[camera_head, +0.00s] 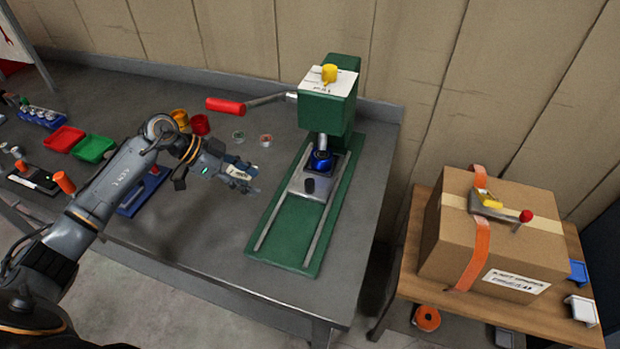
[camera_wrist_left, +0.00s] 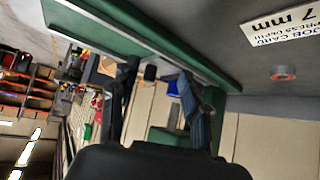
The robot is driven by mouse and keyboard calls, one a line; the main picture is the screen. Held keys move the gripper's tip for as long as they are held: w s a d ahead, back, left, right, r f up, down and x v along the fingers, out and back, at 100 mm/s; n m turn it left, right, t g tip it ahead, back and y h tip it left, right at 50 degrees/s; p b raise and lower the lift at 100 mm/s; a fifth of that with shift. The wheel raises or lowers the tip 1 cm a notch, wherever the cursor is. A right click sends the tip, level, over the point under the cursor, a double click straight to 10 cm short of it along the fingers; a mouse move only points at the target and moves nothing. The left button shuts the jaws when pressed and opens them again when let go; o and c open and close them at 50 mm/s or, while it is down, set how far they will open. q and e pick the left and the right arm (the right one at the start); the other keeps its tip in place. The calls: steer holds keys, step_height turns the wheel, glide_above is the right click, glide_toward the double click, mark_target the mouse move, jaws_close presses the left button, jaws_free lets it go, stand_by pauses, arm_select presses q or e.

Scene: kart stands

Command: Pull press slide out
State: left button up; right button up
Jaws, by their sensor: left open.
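A green press (camera_head: 327,107) stands at the back of the bench, with a long green base (camera_head: 290,232) running forward between two metal rails. The grey press slide (camera_head: 325,192) sits on the rails at the rear part of the base, under the ram. It has a black knob (camera_head: 309,186) on its front part and a blue round piece (camera_head: 320,161) behind. My left gripper (camera_head: 250,180) is open and empty, to the left of the slide and apart from it. In the left wrist view my gripper fingers (camera_wrist_left: 158,95) are spread, with the black knob (camera_wrist_left: 150,73) showing between them. My right gripper is not in view.
A red-handled lever (camera_head: 226,106) reaches left from the press. Red and green bins (camera_head: 93,148) and small cups stand at the left. A job card (camera_wrist_left: 285,22) shows in the left wrist view. A cardboard box (camera_head: 492,235) sits on a side table at the right. The base's front is clear.

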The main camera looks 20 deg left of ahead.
mark_target(307, 181)
arm_select(q)
steer(key=w+d+p, duration=0.1)
steer(key=d, duration=0.2)
steer(key=w+d+p, duration=0.1)
steer(key=w+d, duration=0.1)
steer(key=d, duration=0.2)
steer(key=w+d+p, duration=0.1)
steer(key=d, duration=0.2)
steer(key=shift+w+d+r, duration=0.15)
steer(key=shift+w+r, duration=0.1)
steer(key=shift+w, duration=0.1)
steer(key=x, duration=0.4)
steer(key=shift+s+f+p, duration=0.1)
steer(key=shift+f+p, duration=0.05)
steer(key=shift+p, duration=0.15)
steer(key=shift+w+d+f, duration=0.1)
steer(key=shift+w+f, duration=0.1)
steer(key=shift+f, duration=0.25)
jaws_close()
